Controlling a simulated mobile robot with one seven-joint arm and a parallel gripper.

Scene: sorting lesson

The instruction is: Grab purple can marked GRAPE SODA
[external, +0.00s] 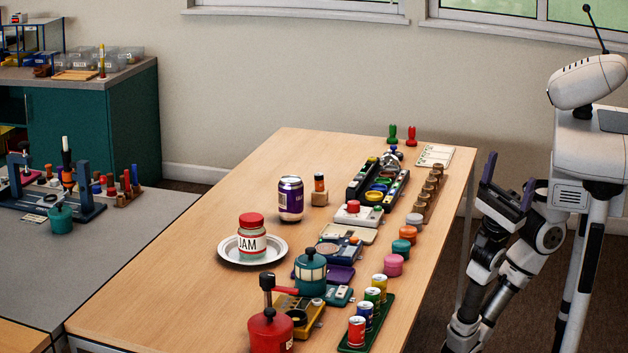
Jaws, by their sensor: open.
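The purple can (291,199) stands upright on the wooden table, left of the middle. It has a silver top and a pale band low down. Its lettering is only partly visible and too small to read in full. My gripper (503,184) is at the right, beyond the table's right edge, raised with its fingers pointing up. It is open and empty, well apart from the can.
A jam jar (251,240) with a red lid stands on a white plate (226,248) in front of the can. Devices, pots and small cans crowd the right side. The table's left side (170,285) is clear.

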